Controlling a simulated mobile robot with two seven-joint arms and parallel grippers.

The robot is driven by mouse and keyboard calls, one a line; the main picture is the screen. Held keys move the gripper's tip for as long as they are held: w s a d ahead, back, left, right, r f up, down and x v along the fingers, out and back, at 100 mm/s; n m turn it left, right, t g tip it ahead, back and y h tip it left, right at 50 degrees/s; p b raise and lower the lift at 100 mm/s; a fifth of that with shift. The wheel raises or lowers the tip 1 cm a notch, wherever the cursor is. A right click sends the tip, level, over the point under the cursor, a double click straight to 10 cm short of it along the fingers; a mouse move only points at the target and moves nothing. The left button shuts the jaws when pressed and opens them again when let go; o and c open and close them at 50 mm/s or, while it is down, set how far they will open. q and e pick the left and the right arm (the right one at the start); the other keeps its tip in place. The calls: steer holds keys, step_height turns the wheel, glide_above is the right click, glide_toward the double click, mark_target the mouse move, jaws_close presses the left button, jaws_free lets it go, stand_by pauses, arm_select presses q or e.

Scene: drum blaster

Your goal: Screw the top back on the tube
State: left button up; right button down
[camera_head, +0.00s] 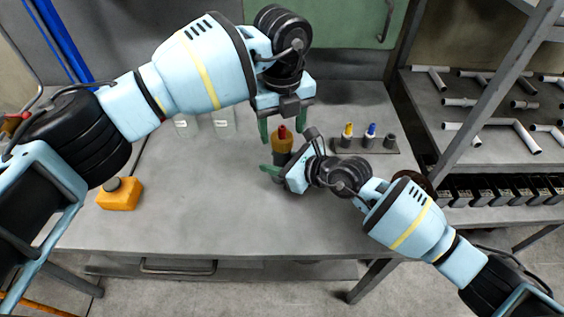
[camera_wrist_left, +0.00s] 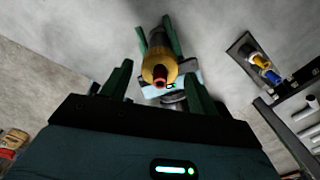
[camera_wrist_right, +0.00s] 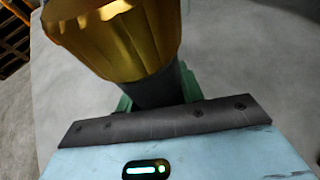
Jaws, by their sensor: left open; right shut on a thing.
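My right gripper (camera_head: 279,166) is shut on the dark tube (camera_wrist_right: 160,91) and holds it roughly upright above the table. A ribbed yellow-orange top (camera_head: 281,144) with a red tip (camera_head: 282,131) sits at the tube's upper end; whether it is threaded on cannot be told. The top fills the upper left of the right wrist view (camera_wrist_right: 115,30). My left gripper (camera_head: 284,127) is open above the tube, pointing down, its fingers apart on either side of the red tip. The left wrist view shows the top (camera_wrist_left: 160,68) beyond the open fingers, without contact visible.
A dark rack (camera_head: 363,148) with a yellow-tipped piece (camera_head: 348,131) and a blue-tipped piece (camera_head: 370,131) stands right of the grippers. An orange container (camera_head: 119,195) is at the table's left. Shelves with white pipes (camera_head: 500,115) are at the right. The table's front middle is clear.

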arm_select(q)
steer(key=shift+f, duration=1.1)
steer(key=shift+c, duration=0.3)
steer(key=c, duration=0.9)
steer(key=shift+m, duration=1.7)
steer(key=shift+c, duration=0.2)
steer(key=o, duration=1.1)
steer(key=shift+d+r, duration=0.1)
